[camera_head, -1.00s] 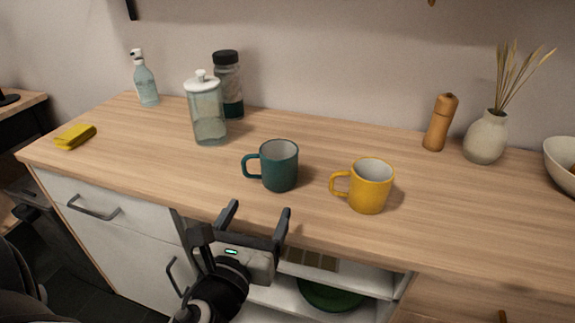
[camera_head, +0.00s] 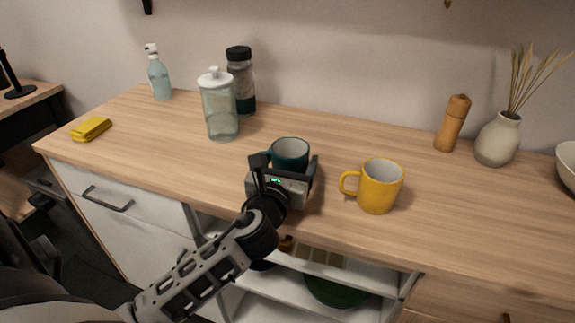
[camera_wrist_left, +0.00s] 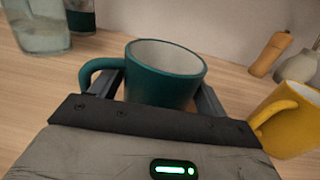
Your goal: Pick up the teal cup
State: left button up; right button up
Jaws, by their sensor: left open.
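The teal cup (camera_head: 290,151) stands upright on the wooden counter, its lower part hidden behind my left gripper in the head view. My left gripper (camera_head: 288,167) is open, with one finger on each side of the cup. In the left wrist view the teal cup (camera_wrist_left: 165,75) sits between the two fingers (camera_wrist_left: 165,90), its handle at the left by the left finger. I cannot tell whether the fingers touch the cup. My right gripper is not in view.
A yellow mug (camera_head: 380,187) stands close to the right of the gripper. A glass jar (camera_head: 219,108), a dark-lidded bottle (camera_head: 241,80) and a soap bottle (camera_head: 158,76) stand behind left. A pepper mill (camera_head: 452,123) and vase (camera_head: 497,140) stand behind right.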

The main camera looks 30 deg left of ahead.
pick_arm(q)
jog(key=shift+x, duration=0.8)
jog(key=c, duration=0.8)
jog(key=shift+c, duration=0.4)
jog(key=shift+r, duration=0.15)
